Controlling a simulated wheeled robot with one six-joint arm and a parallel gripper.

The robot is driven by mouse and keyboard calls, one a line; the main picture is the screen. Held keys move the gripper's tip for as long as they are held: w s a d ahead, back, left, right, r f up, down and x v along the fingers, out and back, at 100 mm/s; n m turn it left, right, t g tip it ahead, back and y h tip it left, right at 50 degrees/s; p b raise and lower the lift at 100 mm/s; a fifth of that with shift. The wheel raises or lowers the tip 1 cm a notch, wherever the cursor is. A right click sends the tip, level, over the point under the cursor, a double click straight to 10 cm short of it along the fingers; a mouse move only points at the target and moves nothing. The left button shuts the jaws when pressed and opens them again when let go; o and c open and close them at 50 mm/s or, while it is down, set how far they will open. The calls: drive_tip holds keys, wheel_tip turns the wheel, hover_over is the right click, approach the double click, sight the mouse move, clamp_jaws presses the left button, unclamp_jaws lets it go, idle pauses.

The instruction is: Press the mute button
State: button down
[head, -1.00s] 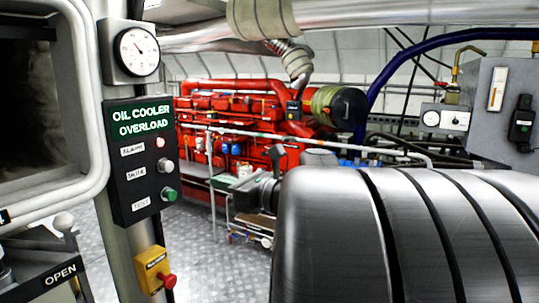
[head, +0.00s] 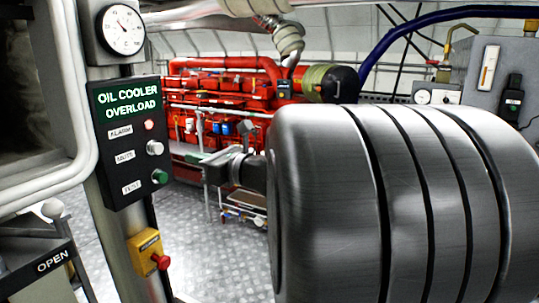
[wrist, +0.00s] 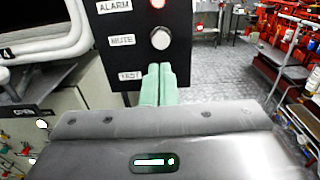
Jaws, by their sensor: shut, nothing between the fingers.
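The mute button (head: 155,148) is a silver round knob beside the MUTE label on the black oil cooler overload panel (head: 126,187). It also shows in the wrist view (wrist: 160,38), just above the fingertips. My gripper (wrist: 159,68) is shut and empty, its pale green fingers side by side and pointing at the panel. In the wrist view the tips lie below the mute button and cover the place right of the TEST label. Whether they touch the panel cannot be told. In the head view my gripper (head: 207,163) is right of the panel.
On the panel, a lit red alarm light (head: 149,125) is above the mute button and a green test button (head: 159,176) is below. A yellow box with a red knob (head: 149,256) is lower on the post. A dial gauge (head: 123,30) is above.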

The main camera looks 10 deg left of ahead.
sight(159, 149)
drive_tip(key=p+x, duration=0.2)
drive_tip(key=x, duration=0.7)
drive_tip(key=shift+w+a, duration=0.1)
drive_tip(key=shift+a, duration=0.2)
